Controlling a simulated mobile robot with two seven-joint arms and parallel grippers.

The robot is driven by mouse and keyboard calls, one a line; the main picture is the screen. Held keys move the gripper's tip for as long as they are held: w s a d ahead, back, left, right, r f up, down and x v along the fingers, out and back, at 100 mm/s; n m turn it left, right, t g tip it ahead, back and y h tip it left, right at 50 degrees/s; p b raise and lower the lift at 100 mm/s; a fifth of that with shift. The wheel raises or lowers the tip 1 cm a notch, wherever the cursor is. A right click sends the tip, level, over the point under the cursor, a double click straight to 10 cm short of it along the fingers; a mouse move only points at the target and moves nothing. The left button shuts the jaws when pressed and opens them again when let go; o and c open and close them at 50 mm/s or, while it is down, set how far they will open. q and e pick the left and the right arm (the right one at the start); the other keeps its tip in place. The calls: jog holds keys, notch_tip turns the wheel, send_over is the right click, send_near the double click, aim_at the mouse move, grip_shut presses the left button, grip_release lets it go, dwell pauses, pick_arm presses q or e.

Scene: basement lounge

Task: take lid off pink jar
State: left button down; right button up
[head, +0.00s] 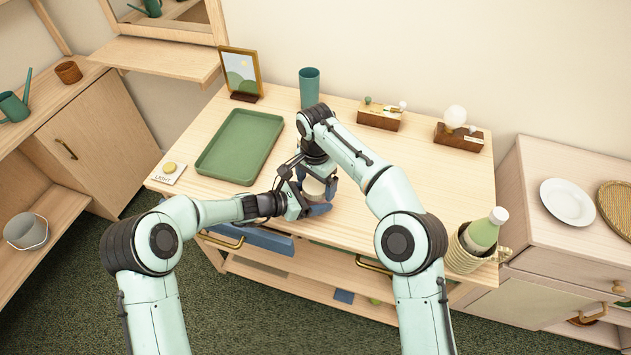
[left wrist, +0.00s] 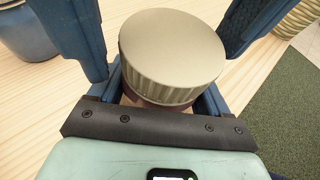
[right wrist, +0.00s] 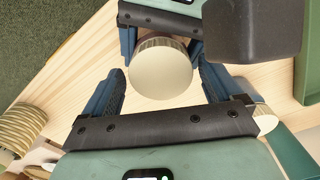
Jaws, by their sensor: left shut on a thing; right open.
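The pink jar wears a beige ribbed lid (left wrist: 172,50); only a dark pinkish strip of its body (left wrist: 155,101) shows below the lid in the left wrist view. In the head view the lid (head: 313,187) is near the table's front edge, partly covered by my grippers. My left gripper (head: 312,203) is shut on the jar from the front left, below the lid. My right gripper (head: 317,176) is open above the jar. In the right wrist view the round lid top (right wrist: 160,69) lies beyond and between its spread fingers, seemingly apart from them.
A blue jar (left wrist: 28,35) stands close by; a beige lid (right wrist: 265,118) shows beside my right gripper. A green tray (head: 240,146), picture frame (head: 241,72), teal cup (head: 309,88) and wooden blocks stand behind. A basket (head: 462,254) with a bottle (head: 484,231) is at the right.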

jog(key=shift+c, duration=0.2)
jog(key=c, duration=1)
jog(key=n, duration=0.3)
jog(key=shift+c, duration=0.2)
jog(key=o, duration=1.2)
jog(key=shift+a, duration=0.1)
jog(key=shift+c, duration=0.2)
